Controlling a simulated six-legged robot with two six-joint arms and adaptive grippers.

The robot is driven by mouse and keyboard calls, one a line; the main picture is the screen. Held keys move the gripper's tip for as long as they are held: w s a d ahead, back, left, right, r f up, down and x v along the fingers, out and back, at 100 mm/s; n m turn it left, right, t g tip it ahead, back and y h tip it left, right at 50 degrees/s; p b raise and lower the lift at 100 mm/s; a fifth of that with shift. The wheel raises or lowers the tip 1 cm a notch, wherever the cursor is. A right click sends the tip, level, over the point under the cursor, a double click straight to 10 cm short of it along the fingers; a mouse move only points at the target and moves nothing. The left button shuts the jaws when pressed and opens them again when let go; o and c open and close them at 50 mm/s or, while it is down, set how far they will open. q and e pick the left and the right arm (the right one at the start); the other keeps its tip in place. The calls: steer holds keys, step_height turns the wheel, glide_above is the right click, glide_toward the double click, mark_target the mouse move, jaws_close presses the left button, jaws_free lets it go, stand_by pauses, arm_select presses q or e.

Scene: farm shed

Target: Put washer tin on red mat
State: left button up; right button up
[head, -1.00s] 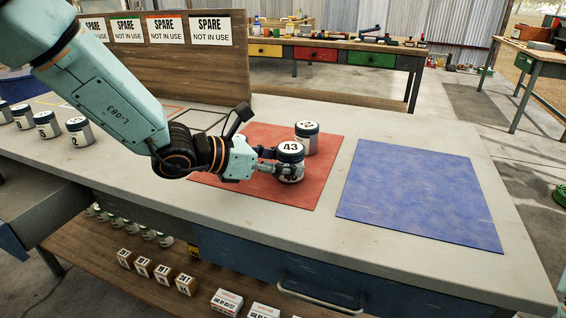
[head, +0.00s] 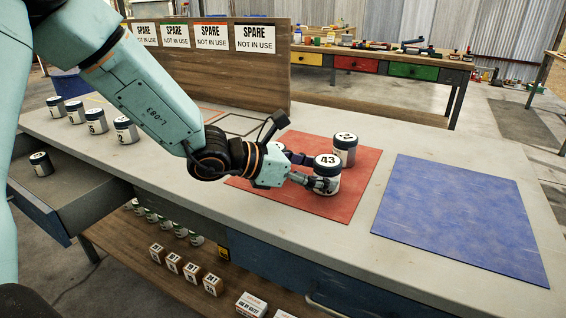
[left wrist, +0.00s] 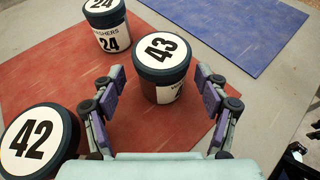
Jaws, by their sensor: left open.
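Tin 43 (head: 327,175), dark-lidded with a white number disc, stands upright on the red mat (head: 310,205) near its right edge. In the left wrist view tin 43 (left wrist: 163,60) is at the open mouth of my left gripper (head: 313,180), with one finger on each side and gaps showing. Tin 24 (left wrist: 108,28), with washers on its label, stands on the mat beyond it; it shows behind tin 43 in the head view (head: 344,150). Tin 42 (left wrist: 38,140) stands left of my fingers; my arm mostly hides it in the head view. My right gripper is out of view.
A blue mat (head: 460,215) lies empty to the right. Several tins (head: 97,122) stand in a row at the bench's left, and one tin (head: 41,164) is in an open drawer. A wooden board (head: 225,80) with spare signs rises behind. Small boxes sit on the lower shelf.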

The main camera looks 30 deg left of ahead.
mark_target(315, 171)
arm_select(q)
steer(key=p+v, duration=0.1)
steer(key=v, duration=0.2)
steer(key=shift+a+r, duration=0.1)
steer(key=shift+r, duration=0.05)
steer(key=shift+p+v, duration=0.55)
steer(key=shift+v, duration=0.5)
steer(key=shift+p+v, duration=0.95)
steer(key=shift+v, duration=0.3)
steer(key=p+v, duration=0.2)
steer(key=p, duration=0.3)
steer(key=shift+s+a+r, duration=0.15)
steer(key=shift+s+a, duration=0.05)
steer(key=shift+s, duration=0.15)
steer(key=shift+s+a+p, duration=0.15)
steer(key=shift+p, duration=0.25)
steer(key=shift+s+a, duration=0.1)
